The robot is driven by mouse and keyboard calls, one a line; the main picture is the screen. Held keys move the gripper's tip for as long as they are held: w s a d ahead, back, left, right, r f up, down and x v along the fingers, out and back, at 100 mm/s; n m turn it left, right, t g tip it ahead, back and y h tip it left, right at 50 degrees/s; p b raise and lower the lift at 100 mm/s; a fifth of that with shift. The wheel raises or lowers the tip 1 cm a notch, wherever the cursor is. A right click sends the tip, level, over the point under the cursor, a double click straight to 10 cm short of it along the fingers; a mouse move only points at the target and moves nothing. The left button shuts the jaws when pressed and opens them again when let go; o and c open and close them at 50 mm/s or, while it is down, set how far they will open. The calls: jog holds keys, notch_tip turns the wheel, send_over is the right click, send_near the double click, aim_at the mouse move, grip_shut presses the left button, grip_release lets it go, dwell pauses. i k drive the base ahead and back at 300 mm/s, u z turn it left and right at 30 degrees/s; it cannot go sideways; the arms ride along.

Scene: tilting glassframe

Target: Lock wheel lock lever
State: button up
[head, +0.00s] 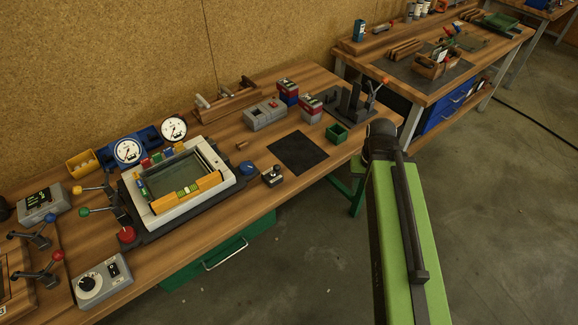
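I cannot tell which lever is the wheel lock lever. Several ball-ended levers show: a yellow-knobbed lever (78,190), a green-knobbed lever (85,212), a blue-knobbed lever (50,218) and a red-knobbed lever (57,256) at the left.
A second bench (350,60) stands behind right. The floor at right is open.

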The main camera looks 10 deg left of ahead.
aim_at(276, 168)
jog(key=z, duration=0.1)
jog(key=k, duration=1.4)
jog(key=u, duration=0.5)
jog(key=i, duration=1)
jog(key=u, duration=1.8)
jog(key=i, duration=0.3)
jog(key=z, duration=0.6)
